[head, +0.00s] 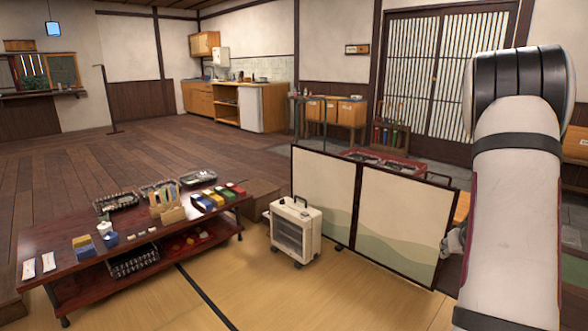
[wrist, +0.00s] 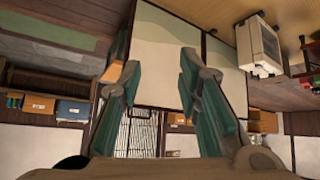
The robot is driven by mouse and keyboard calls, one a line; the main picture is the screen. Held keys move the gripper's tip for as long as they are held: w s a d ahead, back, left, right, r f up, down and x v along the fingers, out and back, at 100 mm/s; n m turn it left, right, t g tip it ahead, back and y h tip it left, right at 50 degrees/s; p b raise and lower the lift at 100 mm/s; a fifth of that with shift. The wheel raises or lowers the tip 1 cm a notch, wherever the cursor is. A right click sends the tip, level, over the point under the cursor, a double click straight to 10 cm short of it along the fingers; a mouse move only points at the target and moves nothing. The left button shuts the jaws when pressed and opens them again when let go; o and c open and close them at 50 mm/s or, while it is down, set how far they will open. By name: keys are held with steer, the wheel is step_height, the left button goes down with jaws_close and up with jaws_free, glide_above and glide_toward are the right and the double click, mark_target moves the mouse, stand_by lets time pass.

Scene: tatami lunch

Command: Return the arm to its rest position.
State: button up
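My arm stands raised at the right side of the head view. My gripper (wrist: 158,75) shows in the wrist view with its two fingers spread apart and nothing between them. It is open and empty. In the head view only a small grey part of it shows beside the arm, near the right edge of the folding screen (head: 398,215). The wrist view is turned over, with the screen (wrist: 158,50) and the floor in its upper part, beyond the fingers. I cannot tell how far the fingers are from the screen.
A low dark red table (head: 85,262) with trays, boxes and small items stands at the left. A white wheeled heater-like box (head: 296,232) stands between it and the screen; it also shows in the wrist view (wrist: 258,45). The wooden floor (head: 130,160) behind is open.

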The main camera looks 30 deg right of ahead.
steer(key=w+a+r+g, duration=0.1)
steer(key=w+a+r, duration=0.2)
steer(key=a+r, duration=0.8)
steer(key=s+a+r+n+g, duration=0.1)
steer(key=s+a+r, duration=0.15)
steer(key=a, duration=0.45)
steer(key=s+a+r+g, duration=0.1)
steer(key=a+r, duration=0.2)
steer(key=a, duration=0.4)
steer(key=s+a+n+g+y, duration=0.2)
steer(key=s+a+n+y, duration=0.1)
steer(key=s+a, duration=1)
steer(key=s+a+n+g+y, duration=0.1)
steer(key=s+a+n+y, duration=0.25)
steer(key=s+a, duration=0.85)
step_height(320, 180, up, 34)
steer(key=w+a+t+p, duration=0.1)
steer(key=t+p, duration=0.3)
steer(key=p, duration=2.7)
steer(key=shift+w+a+p, duration=0.25)
steer(key=shift+w+p, duration=0.1)
steer(key=shift+w, duration=0.45)
